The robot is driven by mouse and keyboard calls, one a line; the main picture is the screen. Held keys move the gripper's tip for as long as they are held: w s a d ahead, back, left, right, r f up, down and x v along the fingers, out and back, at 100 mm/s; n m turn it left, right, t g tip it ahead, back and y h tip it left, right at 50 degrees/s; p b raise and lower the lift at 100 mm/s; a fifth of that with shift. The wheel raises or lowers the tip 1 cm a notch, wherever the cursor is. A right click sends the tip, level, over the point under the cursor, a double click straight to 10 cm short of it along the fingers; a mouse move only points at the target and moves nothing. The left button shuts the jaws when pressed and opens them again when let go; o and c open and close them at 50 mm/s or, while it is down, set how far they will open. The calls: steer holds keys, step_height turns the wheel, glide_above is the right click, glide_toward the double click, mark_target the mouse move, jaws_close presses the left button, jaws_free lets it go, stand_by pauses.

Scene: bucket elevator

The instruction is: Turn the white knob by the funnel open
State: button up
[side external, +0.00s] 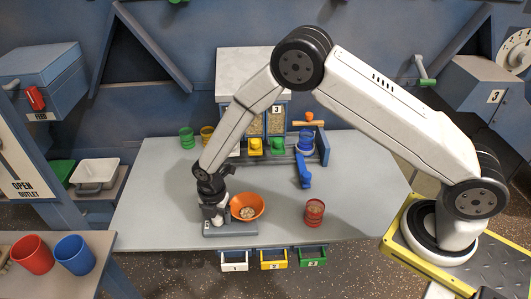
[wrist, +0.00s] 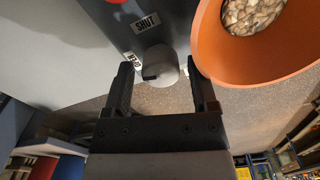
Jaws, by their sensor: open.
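The white knob (wrist: 161,64) shows grey-white in the wrist view, on a dark panel. A dark mark is on its left side. A "SHUT" label (wrist: 145,22) is above it, and a smaller label beside it is hard to read. My gripper (wrist: 163,77) is open, with one finger on each side of the knob; contact cannot be told. The orange funnel (wrist: 262,66) holds pale pellets and lies close to the right finger. In the side view the funnel (side external: 259,207) is just right of my gripper (side external: 213,216), and the knob cannot be made out there.
A red ribbed cup (side external: 314,212) stands on the grey table (side external: 160,215), right of the funnel. A blue handle (side external: 304,172) and yellow and green spouts are behind. Numbered bins (side external: 273,259) hang at the front edge. Red and blue cups (side external: 75,254) stand on the left-hand table.

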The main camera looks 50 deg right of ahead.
steer(key=m, duration=0.8)
steer(key=shift+m, duration=0.3)
steer(key=m, duration=0.5)
steer(key=shift+m, duration=0.4)
steer(key=shift+r, duration=0.4)
step_height(320, 180, up, 7)
steer(key=shift+r, duration=0.1)
steer(key=s+d+r+m+t, duration=0.1)
steer(key=s+d+r+m, duration=0.3)
steer(key=s+d, duration=0.4)
steer(key=s+d+r+m+t, duration=0.1)
steer(key=s+d+r+m, duration=0.4)
steer(key=s+d+r, duration=0.2)
steer(key=shift+s+d+t, duration=0.3)
steer(key=shift+s+d, duration=0.05)
steer(key=shift+s, duration=0.7)
